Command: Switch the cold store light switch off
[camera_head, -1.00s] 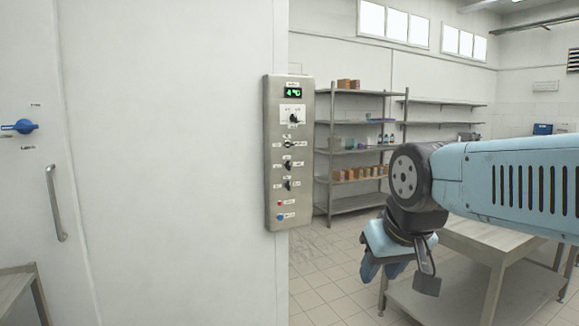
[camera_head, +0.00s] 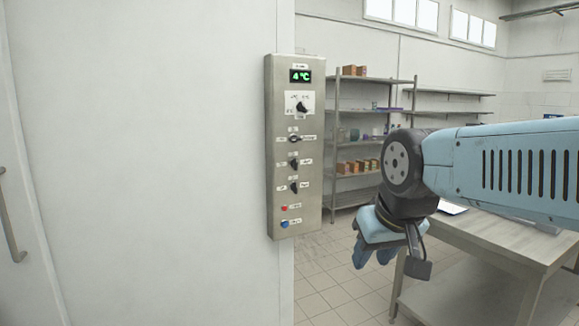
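A steel control panel (camera_head: 295,220) is mounted upright on the white wall's right end. It has a green display (camera_head: 300,76) reading 4 °C and a black dial (camera_head: 302,107) below it. Under the dial are several small black rotary switches, including an upper one (camera_head: 294,139), a middle one (camera_head: 294,164) and a lower one (camera_head: 293,187). Their labels are too small to read, so I cannot tell which is the light switch. My gripper (camera_head: 372,256) hangs to the right of the panel and below it, apart from it, fingers pointing down. Its fingertip opening is not clear.
A red button (camera_head: 284,208) and a blue button (camera_head: 284,224) sit low on the panel. A door handle (camera_head: 10,215) is at the far left. A steel table (camera_head: 500,240) stands at right, under my arm. Shelves (camera_head: 368,80) with boxes stand behind. Floor shows between panel and table.

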